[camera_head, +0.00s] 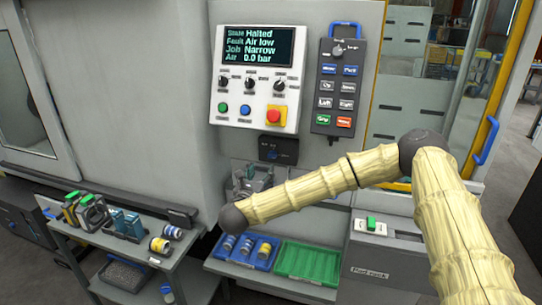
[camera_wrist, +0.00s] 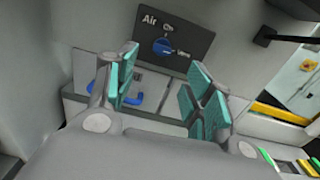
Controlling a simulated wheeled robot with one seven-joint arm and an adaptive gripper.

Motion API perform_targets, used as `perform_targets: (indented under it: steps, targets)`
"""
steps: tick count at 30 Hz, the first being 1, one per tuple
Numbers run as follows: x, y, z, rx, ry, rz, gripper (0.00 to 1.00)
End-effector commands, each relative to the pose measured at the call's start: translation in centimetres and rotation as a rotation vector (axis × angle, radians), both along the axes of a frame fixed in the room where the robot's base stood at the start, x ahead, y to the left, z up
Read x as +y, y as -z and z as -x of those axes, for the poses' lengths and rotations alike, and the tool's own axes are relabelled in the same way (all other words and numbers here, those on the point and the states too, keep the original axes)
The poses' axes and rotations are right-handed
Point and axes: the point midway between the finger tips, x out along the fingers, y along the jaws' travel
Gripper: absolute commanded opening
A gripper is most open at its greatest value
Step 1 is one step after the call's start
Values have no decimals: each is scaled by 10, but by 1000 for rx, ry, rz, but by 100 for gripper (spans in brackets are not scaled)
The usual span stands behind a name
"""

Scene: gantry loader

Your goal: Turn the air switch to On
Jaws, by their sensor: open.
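The air switch is a round blue knob (camera_wrist: 162,46) on a dark plate (camera_wrist: 185,35) marked "Air". "On" is written above the knob and a small, blurred word is at its right; I cannot tell surely which way the knob points. In the head view the dark plate (camera_head: 279,147) is on the grey machine front, below the control panel. My gripper (camera_wrist: 165,92) is open and empty, its teal-padded fingers apart, with the knob ahead between them and not touched. The display (camera_head: 257,46) reads "Halted", "Air low" and "0.0 bar".
The white control panel (camera_head: 228,103) with a red button and the dark pendant (camera_head: 326,110) are above the plate. Blue and green trays (camera_head: 307,262) lie below. A grey cart (camera_head: 140,247) with parts is at left. A blue handle (camera_wrist: 130,98) shows behind my fingers.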

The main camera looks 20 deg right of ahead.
Motion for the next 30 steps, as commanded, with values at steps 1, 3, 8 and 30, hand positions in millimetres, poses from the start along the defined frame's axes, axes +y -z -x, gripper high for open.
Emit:
perform_targets:
  steps: [1,3,8,30]
  targets:
    - [-4,-4,-2,-11,11,-12,52]
    - [-7,-7,-5,-20,17,-20,52]
    - [-17,-9,-19,-21,18,-20,52]
    - [-64,-6,-90,-18,13,-18,52]
